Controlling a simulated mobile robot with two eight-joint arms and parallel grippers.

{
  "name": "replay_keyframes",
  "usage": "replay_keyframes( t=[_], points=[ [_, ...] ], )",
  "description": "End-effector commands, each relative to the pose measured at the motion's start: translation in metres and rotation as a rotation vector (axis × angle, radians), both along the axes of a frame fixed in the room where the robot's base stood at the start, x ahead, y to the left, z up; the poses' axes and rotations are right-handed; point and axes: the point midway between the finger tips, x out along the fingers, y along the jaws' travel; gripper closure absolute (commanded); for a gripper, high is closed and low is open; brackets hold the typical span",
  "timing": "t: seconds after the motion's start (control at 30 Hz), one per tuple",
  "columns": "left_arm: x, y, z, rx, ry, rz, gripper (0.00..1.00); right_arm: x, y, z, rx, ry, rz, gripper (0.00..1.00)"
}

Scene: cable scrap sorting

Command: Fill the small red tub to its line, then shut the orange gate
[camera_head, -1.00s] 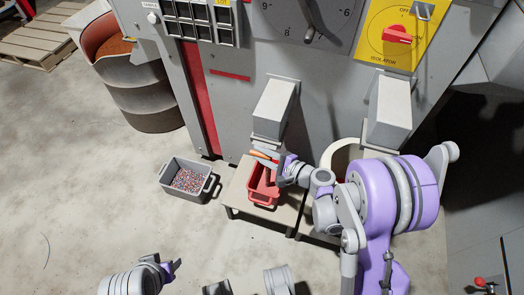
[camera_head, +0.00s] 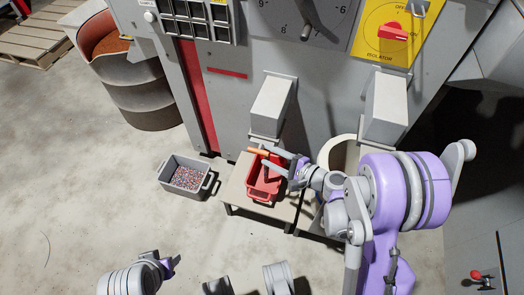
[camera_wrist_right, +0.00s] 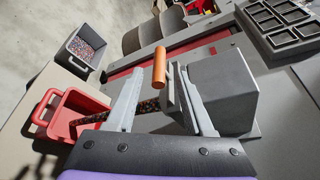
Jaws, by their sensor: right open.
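The small red tub (camera_head: 264,184) stands on a low table below the grey chute (camera_head: 271,105). It also shows in the wrist view (camera_wrist_right: 62,128). A dark stream with coloured specks (camera_wrist_right: 92,119) runs between the chute side and the tub, partly behind a finger. The tub's line and fill level cannot be made out. The orange gate handle (camera_head: 258,151) sticks out at the chute's mouth. In the wrist view the handle (camera_wrist_right: 159,67) appears between the open fingertips of my right gripper (camera_head: 268,158), not gripped. My left gripper (camera_head: 172,266) is low at the left, its opening unclear.
A grey bin of coloured granules (camera_head: 187,178) stands on the floor left of the table (camera_head: 235,190). A second chute (camera_head: 388,108) and a pale round container (camera_head: 338,152) are at the right. A drum (camera_head: 140,95) stands back left. Floor at left is mostly clear.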

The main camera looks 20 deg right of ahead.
Motion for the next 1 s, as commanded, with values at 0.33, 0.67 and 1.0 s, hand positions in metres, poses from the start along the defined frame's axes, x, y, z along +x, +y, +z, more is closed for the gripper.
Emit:
replay_keyframes(
  t=[0.33,0.67,1.0],
  points=[
    [-0.001,0.0,0.004,0.0,-0.001,0.0,0.5,-0.021,-0.016,0.006,-0.001,-0.001,0.0,0.47],
    [-0.001,0.0,0.004,0.0,-0.001,0.0,0.5,-0.023,-0.011,0.006,-0.032,0.006,0.016,0.78],
    [-0.001,0.0,0.004,0.0,-0.001,0.0,0.5,-0.078,0.036,0.012,-0.544,0.065,0.281,1.0]
  ],
)
